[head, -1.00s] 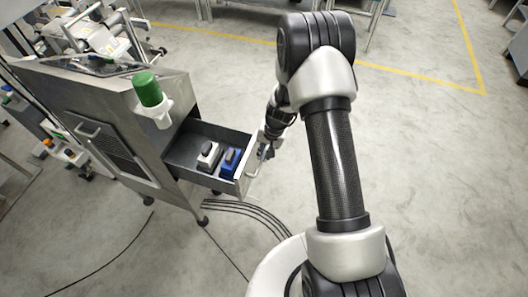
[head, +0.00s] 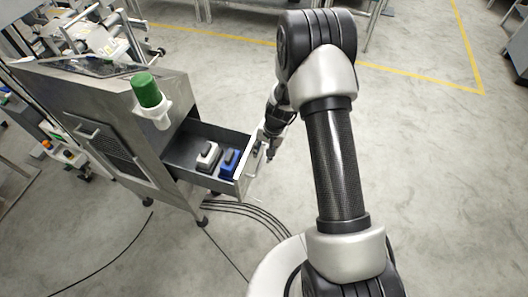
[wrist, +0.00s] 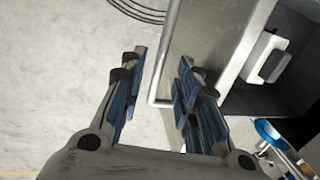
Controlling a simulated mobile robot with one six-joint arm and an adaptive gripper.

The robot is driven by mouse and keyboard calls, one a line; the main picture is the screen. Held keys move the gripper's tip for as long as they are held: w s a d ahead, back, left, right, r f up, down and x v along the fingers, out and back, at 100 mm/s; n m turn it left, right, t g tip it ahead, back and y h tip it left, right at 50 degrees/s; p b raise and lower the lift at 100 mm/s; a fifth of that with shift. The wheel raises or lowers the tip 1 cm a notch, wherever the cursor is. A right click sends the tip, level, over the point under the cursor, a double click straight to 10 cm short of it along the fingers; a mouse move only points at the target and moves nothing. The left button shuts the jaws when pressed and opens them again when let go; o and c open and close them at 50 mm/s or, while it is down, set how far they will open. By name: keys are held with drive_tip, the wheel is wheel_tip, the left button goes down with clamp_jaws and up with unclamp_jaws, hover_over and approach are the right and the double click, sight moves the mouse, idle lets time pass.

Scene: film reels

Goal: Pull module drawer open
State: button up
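The module drawer (head: 210,183) stands pulled out of the metal cabinet, with its inside in view. Its handle (head: 256,163) is on the drawer front, and in the wrist view the handle (wrist: 168,50) is a bent metal bar. My gripper (head: 271,156) is just outside the drawer front, beside the handle. In the wrist view my gripper (wrist: 164,70) is open, with its blue-padded fingers spread wide. The handle's bent end shows in the gap between the fingers, and neither finger is seen pressing on it. The exact depth between fingers and bar is unclear.
The cabinet (head: 150,110) carries a green-topped cylinder (head: 147,90) in a white holder. Black cables (head: 245,211) run along the floor below the drawer. Floor to the right is clear.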

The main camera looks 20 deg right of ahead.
wheel_tip(320, 180, up, 11)
drive_tip(key=s+d, duration=0.1)
drive_tip(key=shift+s+d, duration=0.15)
drive_tip(key=shift+d, duration=0.25)
drive_tip(key=shift+r, duration=0.1)
drive_tip(key=s+a+r+n+t, duration=0.15)
drive_tip(key=s+r, duration=0.25)
drive_tip(key=r, duration=0.5)
drive_tip(key=s+a+r+n, duration=0.25)
drive_tip(key=s+r, duration=0.25)
drive_tip(key=r, duration=0.4)
drive_tip(key=s+r+n+t+h, duration=0.1)
drive_tip(key=s+r, duration=0.3)
drive_tip(key=s, duration=0.4)
drive_tip(key=s+r+n+t, duration=0.1)
drive_tip(key=s+r+n, duration=0.1)
drive_tip(key=s, duration=0.7)
drive_tip(key=shift+s+a+r+h, duration=0.25)
drive_tip(key=shift+a+r+h, duration=0.15)
drive_tip(key=shift+r, duration=0.45)
